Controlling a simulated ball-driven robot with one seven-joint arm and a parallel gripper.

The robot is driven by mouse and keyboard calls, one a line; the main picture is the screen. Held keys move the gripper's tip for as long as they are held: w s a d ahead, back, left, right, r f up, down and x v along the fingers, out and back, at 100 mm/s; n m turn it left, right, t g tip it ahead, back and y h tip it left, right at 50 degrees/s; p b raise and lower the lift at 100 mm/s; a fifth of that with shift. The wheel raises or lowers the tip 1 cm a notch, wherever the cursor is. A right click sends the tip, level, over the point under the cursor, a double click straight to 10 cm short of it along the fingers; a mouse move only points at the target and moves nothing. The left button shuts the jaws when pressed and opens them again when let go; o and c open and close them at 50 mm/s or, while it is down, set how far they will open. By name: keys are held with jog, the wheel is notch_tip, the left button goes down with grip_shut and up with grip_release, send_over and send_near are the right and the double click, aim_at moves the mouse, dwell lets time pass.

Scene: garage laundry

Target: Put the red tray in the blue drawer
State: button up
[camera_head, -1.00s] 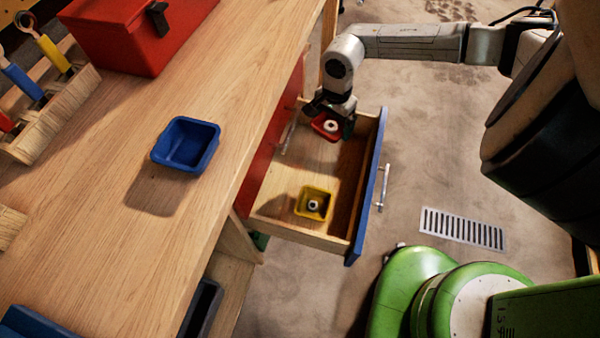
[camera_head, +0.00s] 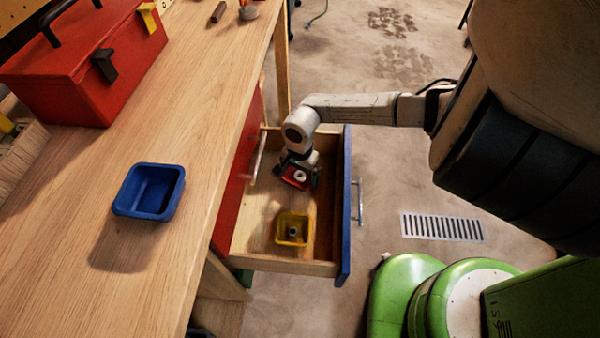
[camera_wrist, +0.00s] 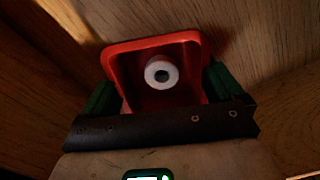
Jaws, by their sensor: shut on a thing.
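The blue-fronted drawer (camera_head: 346,215) is pulled open beside the workbench. My gripper (camera_head: 298,178) is inside the drawer's outline, toward its far end. It is shut on the small red tray (camera_head: 288,181), which holds a white ring-shaped piece (camera_head: 299,176). In the wrist view the red tray (camera_wrist: 192,44) sits between the two green fingers (camera_wrist: 160,90), with the white ring (camera_wrist: 160,72) inside it. Wood shows close around the tray. I cannot tell whether the tray touches the drawer floor.
A yellow tray (camera_head: 281,232) with a small dark-centred piece sits in the near part of the drawer. On the workbench (camera_head: 190,110) are a blue tray (camera_head: 125,205) and a red toolbox (camera_head: 60,85). A floor grate (camera_head: 443,228) lies at the right.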

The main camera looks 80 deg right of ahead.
jog(key=o, duration=0.7)
notch_tip(320, 180, up, 12)
jog(key=shift+r+p, duration=0.1)
jog(key=shift+p, duration=0.55)
jog(key=shift+r, duration=0.1)
